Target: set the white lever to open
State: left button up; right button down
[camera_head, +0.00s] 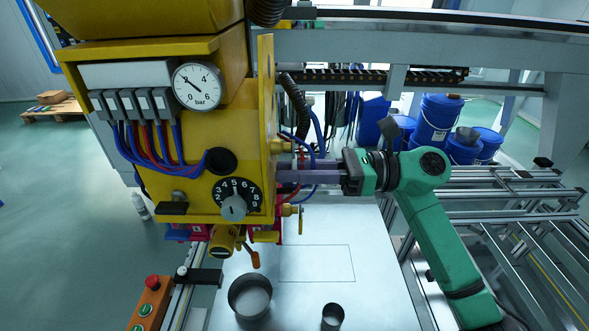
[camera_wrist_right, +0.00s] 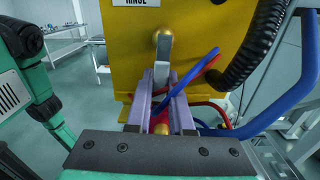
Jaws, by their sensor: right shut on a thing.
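The white lever (camera_wrist_right: 163,48) shows in the right wrist view on the side face of the yellow panel fixture (camera_wrist_right: 120,55). It hangs from a brass-coloured pivot below a partly cut-off label. My right gripper (camera_wrist_right: 161,80) has its purple fingers on either side of the lever's lower end and is shut on it. In the head view the right gripper (camera_head: 284,172) reaches in from the right against the fixture's right side. The lever cannot be made out there, hidden by the fixture's edge and the fingers. My left gripper is not in view.
Blue and red hoses (camera_wrist_right: 270,85) run close beside the right gripper. The fixture's front has a pressure gauge (camera_head: 197,86) and a numbered dial (camera_head: 236,196). Two open dark cylinders, one large (camera_head: 250,297) and one small (camera_head: 333,317), stand on the pale plate below.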

jog(key=m, duration=0.1)
jog(key=s+m, duration=0.1)
jog(key=shift+m+b, duration=0.3)
jog(key=shift+b, duration=0.05)
jog(key=shift+s+r+m, duration=0.25)
jog(key=shift+s+m, duration=0.05)
jog(key=shift+m, duration=0.6)
jog(key=m, duration=0.1)
jog(key=s+m, duration=0.1)
jog(key=shift+r+m, duration=0.35)
jog(key=shift+m, duration=0.05)
jog(key=shift+s+r+m+p, duration=0.25)
jog(key=shift+m+p, duration=0.3)
jog(key=shift+m, duration=0.35)
jog(key=m+p, duration=0.1)
jog(key=r+m, duration=0.1)
jog(key=m, duration=0.1)
jog(key=m+p, duration=0.1)
jog(key=shift+s+r+m+p, duration=0.3)
jog(key=shift+s+r+p, duration=0.05)
jog(key=shift+s+r, duration=0.05)
jog(key=shift+s+r+m+p, duration=0.1)
jog(key=shift+r+m+p, duration=0.2)
jog(key=shift+m+p, duration=0.55)
jog(key=shift+r+m+p, duration=0.3)
jog(key=shift+m+p, duration=0.25)
jog(key=shift+m, duration=0.5)
